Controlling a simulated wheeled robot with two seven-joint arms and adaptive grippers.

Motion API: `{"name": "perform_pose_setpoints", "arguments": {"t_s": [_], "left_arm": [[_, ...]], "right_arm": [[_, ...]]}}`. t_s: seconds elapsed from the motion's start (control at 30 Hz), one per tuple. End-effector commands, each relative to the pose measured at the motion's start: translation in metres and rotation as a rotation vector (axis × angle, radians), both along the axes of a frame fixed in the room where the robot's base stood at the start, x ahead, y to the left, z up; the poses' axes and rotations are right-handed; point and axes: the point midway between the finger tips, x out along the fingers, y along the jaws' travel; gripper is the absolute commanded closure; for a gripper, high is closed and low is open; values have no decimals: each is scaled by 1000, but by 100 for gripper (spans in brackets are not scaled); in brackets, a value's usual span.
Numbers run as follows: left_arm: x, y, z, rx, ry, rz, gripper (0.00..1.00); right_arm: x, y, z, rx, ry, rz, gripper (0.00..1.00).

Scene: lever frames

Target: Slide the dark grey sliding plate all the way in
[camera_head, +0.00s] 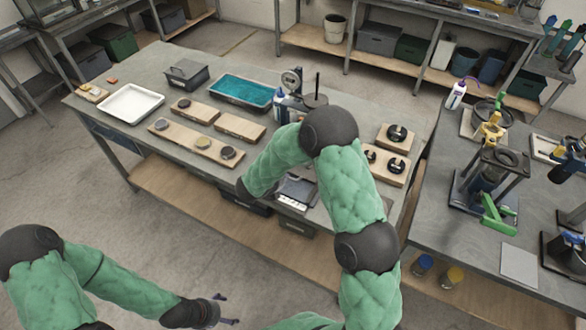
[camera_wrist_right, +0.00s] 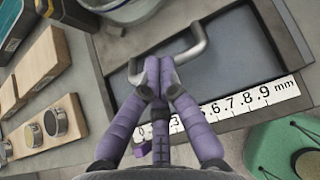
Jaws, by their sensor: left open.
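The dark grey sliding plate (camera_wrist_right: 232,52) lies in a grey frame in the right wrist view, with a bent metal handle (camera_wrist_right: 193,49) at its left end. A white millimetre scale (camera_wrist_right: 243,100) runs along its near edge; the lower numbers are partly hidden by my fingers. My right gripper (camera_wrist_right: 158,70) has its purple fingers together at the handle, closed on its bar. In the head view the plate (camera_head: 298,188) shows at the table's front edge, partly hidden by my right arm. My left gripper (camera_head: 228,309) is open and empty, low in the head view, away from the table.
A second table at right holds several fixtures.

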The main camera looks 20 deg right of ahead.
Motion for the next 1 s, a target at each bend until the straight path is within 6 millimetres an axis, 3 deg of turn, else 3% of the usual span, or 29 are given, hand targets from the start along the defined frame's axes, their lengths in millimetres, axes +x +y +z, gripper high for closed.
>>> {"name": "perform_pose_setpoints", "arguments": {"t_s": [1.0], "left_arm": [[0, 0, -7, 0, 0, 0, 20]], "right_arm": [[24, -31, 0, 1, 0, -2, 100]]}}
